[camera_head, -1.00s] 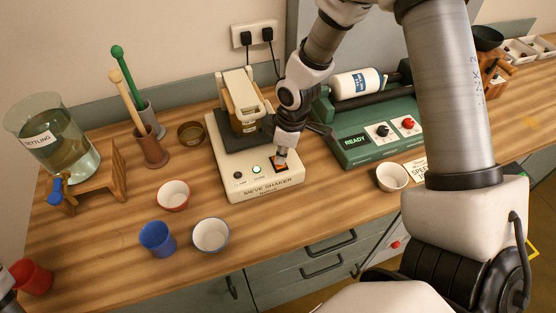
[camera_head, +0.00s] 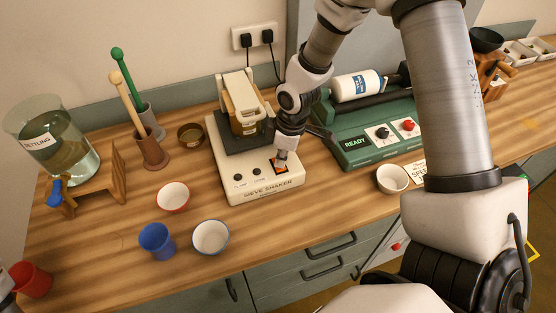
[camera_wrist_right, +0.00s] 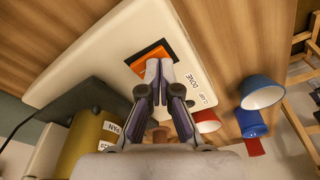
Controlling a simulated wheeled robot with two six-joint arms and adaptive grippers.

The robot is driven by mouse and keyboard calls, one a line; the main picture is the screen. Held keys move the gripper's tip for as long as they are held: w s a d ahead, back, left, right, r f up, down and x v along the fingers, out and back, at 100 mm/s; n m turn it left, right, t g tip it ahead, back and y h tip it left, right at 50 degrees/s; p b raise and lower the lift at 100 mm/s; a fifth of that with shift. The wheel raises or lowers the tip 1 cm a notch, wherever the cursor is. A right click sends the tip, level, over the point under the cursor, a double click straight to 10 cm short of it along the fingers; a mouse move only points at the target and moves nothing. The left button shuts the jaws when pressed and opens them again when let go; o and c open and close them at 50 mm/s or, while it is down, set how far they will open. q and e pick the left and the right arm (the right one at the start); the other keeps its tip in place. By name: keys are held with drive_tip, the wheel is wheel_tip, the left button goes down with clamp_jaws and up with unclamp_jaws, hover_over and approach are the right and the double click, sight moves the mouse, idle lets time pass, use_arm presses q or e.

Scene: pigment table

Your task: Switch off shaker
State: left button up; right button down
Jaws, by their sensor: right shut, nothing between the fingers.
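The cream sieve shaker (camera_head: 232,188) stands mid-counter with the sieve stack (camera_head: 243,100) clamped on its back part. Its orange rocker switch (camera_head: 279,168) is at the front right of the top. My right gripper (camera_head: 282,155) is shut and empty, pointing down with its tips at the switch. In the right wrist view the closed tips (camera_wrist_right: 159,68) overlap the orange switch (camera_wrist_right: 153,52) and seem to touch it; they hide part of it. The small lamp (camera_head: 257,171) on the shaker is dark. Only a grey bit of my left arm shows at the left edge.
A green machine (camera_head: 365,152) reading READY stands close right of the shaker. A white-and-red bowl (camera_head: 173,197), a blue cup (camera_head: 157,241) and a white bowl (camera_head: 210,236) stand in front-left. A pestle in a brown mortar (camera_head: 151,152) is at left.

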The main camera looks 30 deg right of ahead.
wheel_tip(320, 180, up, 7)
drive_tip(key=p, duration=0.5)
drive_tip(key=shift+f+p, duration=0.2)
drive_tip(key=shift+p, duration=0.15)
drive_tip(key=shift+s+f, duration=0.1)
